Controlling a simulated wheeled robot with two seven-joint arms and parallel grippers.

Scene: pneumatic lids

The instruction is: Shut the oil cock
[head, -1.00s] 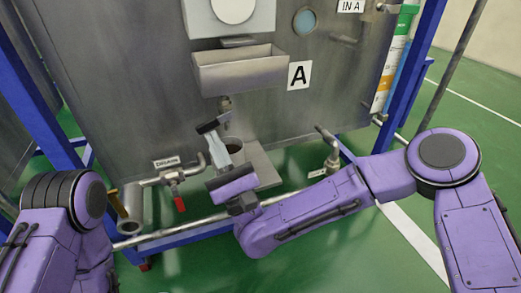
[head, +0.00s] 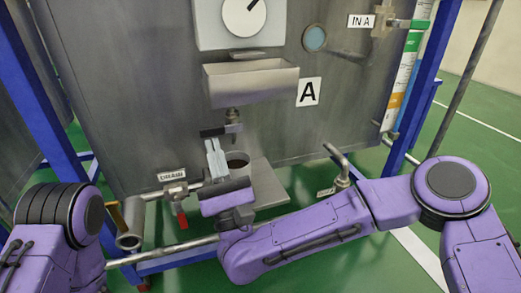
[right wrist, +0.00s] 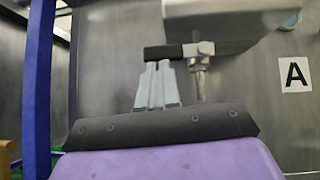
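The oil cock (head: 233,116) is a metal tap under the steel trough of the tank marked A. Its black handle (head: 212,132) points left and is about level. In the right wrist view the cock body (right wrist: 199,52) has its spout pointing down, and the black handle (right wrist: 162,52) sticks out to the left. My right gripper (head: 212,142) is at the handle from below, with its fingertips (right wrist: 158,65) at the handle's underside. The fingers look closed together with nothing visible between them. Contact is hard to judge. My left gripper is out of view; only its arm shows.
A cup-like container (head: 237,158) stands on a metal plate (head: 270,185) below the cock. A drain valve (head: 176,190) with a red handle is at left. A bent pipe (head: 338,162) is at right. Blue frame posts (head: 50,110) flank the tank.

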